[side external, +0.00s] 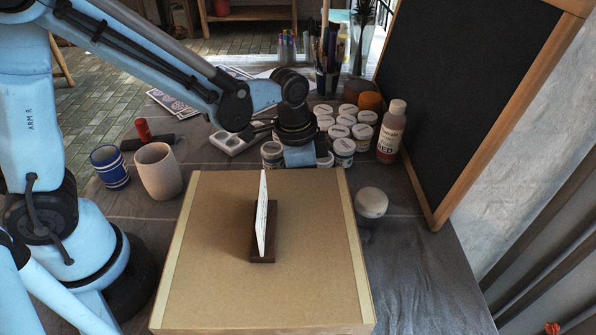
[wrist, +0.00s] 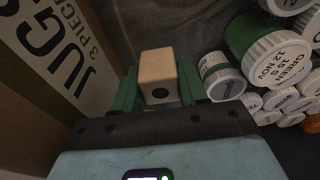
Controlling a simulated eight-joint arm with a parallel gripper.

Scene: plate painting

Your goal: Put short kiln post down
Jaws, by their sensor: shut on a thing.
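The short kiln post (wrist: 158,64) is a beige block with a dark round hole in the end that faces the wrist camera. My gripper (wrist: 158,84) has green fingers on both sides of the post and is shut on it. In the side view my gripper's blue body (side external: 300,156) is behind the far edge of the cardboard box. Its fingers and the post are hidden there by the box. Dark grey cloth shows beyond the post in the wrist view; I cannot tell whether the post touches it.
The cardboard box (side external: 212,235) carries an upright white plate in a dark stand (side external: 262,258). Its printed side (wrist: 62,45) is close left of my fingers in the wrist view. Paint jars (wrist: 268,55) crowd the right.

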